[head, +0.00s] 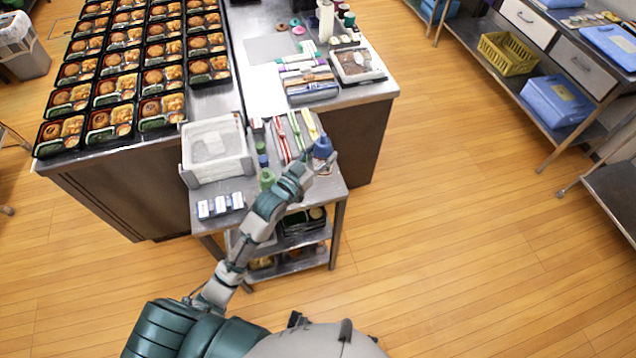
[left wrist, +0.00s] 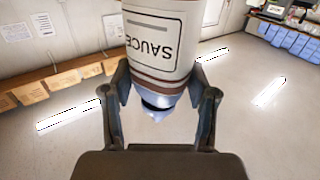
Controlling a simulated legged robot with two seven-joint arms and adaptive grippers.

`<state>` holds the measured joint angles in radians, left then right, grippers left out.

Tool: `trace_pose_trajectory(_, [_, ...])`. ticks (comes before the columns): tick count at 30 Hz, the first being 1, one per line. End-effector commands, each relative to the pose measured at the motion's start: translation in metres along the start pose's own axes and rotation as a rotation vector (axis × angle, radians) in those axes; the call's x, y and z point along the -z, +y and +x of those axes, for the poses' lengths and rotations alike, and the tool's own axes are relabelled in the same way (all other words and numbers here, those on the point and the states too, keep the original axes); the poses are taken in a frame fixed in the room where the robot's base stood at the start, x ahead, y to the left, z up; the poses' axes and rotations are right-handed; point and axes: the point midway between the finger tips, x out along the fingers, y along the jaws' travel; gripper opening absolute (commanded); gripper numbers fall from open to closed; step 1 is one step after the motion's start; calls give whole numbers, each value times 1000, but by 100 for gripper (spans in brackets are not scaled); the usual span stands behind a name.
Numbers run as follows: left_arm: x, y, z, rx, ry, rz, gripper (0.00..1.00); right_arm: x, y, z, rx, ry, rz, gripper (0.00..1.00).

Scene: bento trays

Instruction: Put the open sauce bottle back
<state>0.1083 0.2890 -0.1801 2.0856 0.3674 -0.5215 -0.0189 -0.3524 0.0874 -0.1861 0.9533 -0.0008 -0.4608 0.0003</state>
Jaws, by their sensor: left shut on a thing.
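The sauce bottle (left wrist: 160,45) is white with a brown band, a blue top and a "SAUCE" label that reads upside down in the left wrist view. In the head view its blue top (head: 322,146) shows over the right side of the small metal cart (head: 345,187). My left gripper (head: 314,163) is shut on the bottle, with one finger on each side of it in the left wrist view (left wrist: 166,88). The bottle's base is hidden, so I cannot tell whether it touches the cart. My right gripper is not in view.
A green-topped bottle (head: 266,180) stands close by my left arm. A white bin (head: 186,160) and several small white-and-blue packs (head: 220,206) are on the cart's left side. Red, green and yellow items (head: 296,130) lie behind the bottle. Filled bento trays (head: 110,122) cover the left table.

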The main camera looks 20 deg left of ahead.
Motion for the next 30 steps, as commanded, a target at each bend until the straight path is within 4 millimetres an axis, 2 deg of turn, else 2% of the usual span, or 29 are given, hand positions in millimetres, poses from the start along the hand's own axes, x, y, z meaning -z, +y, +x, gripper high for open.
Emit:
trace_pose_trajectory(1, [-13, 1, 0, -1, -5, -2, 51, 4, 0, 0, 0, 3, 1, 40])
trace_pose_trajectory(3, [-26, 2, 0, 0, -5, 0, 51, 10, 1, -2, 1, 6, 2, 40])
trace_pose_trajectory(11, [-51, 1, 0, 1, 0, 0, 51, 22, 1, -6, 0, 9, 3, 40])
trace_pose_trajectory(16, [-78, -1, 0, 2, -1, -2, 51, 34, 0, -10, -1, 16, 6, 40])
trace_pose_trajectory(29, [-85, 0, 0, 2, 0, 1, 51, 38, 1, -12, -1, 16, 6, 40])
trace_pose_trajectory(30, [-85, 1, 0, 2, -2, 1, 68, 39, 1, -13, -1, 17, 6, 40])
